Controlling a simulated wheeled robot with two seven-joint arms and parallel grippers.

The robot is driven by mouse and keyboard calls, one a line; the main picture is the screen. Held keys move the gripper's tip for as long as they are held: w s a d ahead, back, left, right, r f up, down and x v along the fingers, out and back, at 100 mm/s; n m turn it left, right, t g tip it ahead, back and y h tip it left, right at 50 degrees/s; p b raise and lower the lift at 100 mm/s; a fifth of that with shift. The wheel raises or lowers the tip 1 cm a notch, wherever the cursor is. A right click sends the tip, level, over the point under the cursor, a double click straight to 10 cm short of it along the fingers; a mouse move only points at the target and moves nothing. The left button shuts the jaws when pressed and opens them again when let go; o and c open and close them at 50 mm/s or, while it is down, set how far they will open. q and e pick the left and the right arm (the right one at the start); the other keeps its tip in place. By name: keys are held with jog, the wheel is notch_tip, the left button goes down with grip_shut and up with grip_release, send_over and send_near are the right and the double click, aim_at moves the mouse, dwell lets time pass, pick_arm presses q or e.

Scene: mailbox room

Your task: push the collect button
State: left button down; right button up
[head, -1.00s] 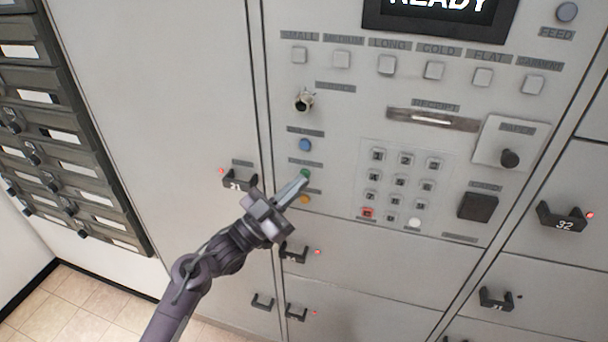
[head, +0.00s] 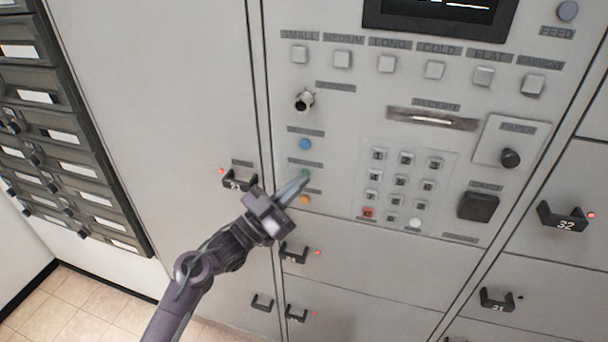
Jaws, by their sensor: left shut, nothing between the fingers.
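The locker panel (head: 335,190) carries a column of three round buttons: blue (head: 305,144), green (head: 305,174) and orange (head: 305,199). The small labels above them are too blurred to read, so I cannot tell by its label which is the collect button. My left gripper (head: 303,178) is shut and empty. Its fingertips are at the green button and partly cover it. I cannot tell for certain whether they press it. My right gripper is not in view.
A keypad (head: 403,183) with a red and a white key lies to the right. A row of square buttons (head: 387,64) runs under the dark screen (head: 440,14). A lock (head: 304,101) sits above the blue button. Locker handles (head: 293,252) stick out below.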

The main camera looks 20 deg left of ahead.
pick_arm(q)
jog(key=shift+s, duration=0.1)
jog(key=shift+s+p, duration=0.4)
jog(key=shift+s, duration=0.35)
jog(key=shift+s+a+p, duration=0.15)
jog(key=shift+s+p, duration=0.95)
jog(key=shift+s, duration=1.4)
